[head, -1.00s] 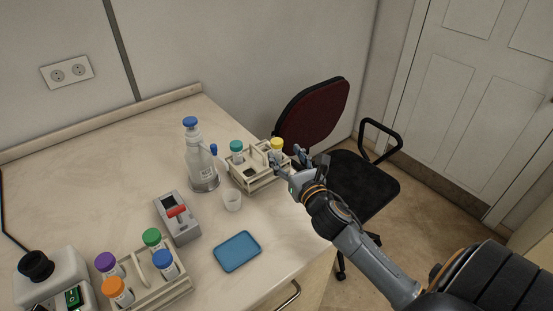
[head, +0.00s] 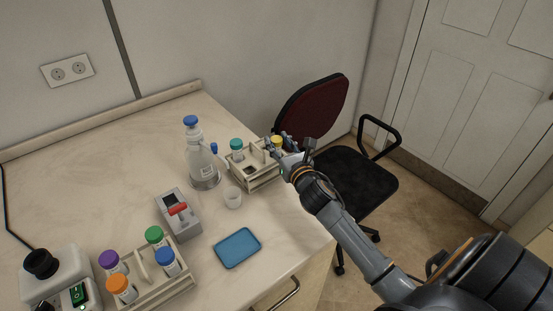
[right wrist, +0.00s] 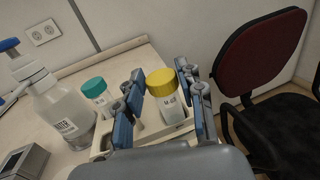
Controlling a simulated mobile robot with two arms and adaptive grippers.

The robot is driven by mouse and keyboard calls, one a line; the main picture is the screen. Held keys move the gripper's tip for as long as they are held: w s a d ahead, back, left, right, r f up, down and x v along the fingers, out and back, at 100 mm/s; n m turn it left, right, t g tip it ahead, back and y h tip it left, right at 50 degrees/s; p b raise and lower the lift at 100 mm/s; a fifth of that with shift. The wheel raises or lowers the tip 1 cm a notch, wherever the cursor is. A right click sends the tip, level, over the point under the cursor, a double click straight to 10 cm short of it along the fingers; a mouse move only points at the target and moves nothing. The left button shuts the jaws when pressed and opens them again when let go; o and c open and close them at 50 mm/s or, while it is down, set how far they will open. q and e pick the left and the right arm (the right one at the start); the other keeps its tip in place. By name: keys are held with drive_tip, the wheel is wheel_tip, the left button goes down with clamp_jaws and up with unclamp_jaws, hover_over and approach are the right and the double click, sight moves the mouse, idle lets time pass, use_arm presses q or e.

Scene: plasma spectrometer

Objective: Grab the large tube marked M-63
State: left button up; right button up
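A tube with a yellow cap (head: 277,140) stands in the far rack (head: 262,182). In the right wrist view, the yellow-capped tube (right wrist: 163,84) carries a white label starting with M; the rest is too small to read surely. My right gripper (head: 280,145) is at this tube. In the right wrist view my right gripper (right wrist: 160,72) has one finger on each side of it, with gaps showing, so it is open. A teal-capped tube (head: 237,147) stands in the same rack. My left gripper is not in view.
A blue tray (head: 238,248) lies nearer. Another rack (head: 165,292) holds several capped tubes. A red chair (head: 312,105) stands beyond the table edge.

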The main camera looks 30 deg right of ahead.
clamp_jaws()
drive_tip(key=shift+r, duration=0.1)
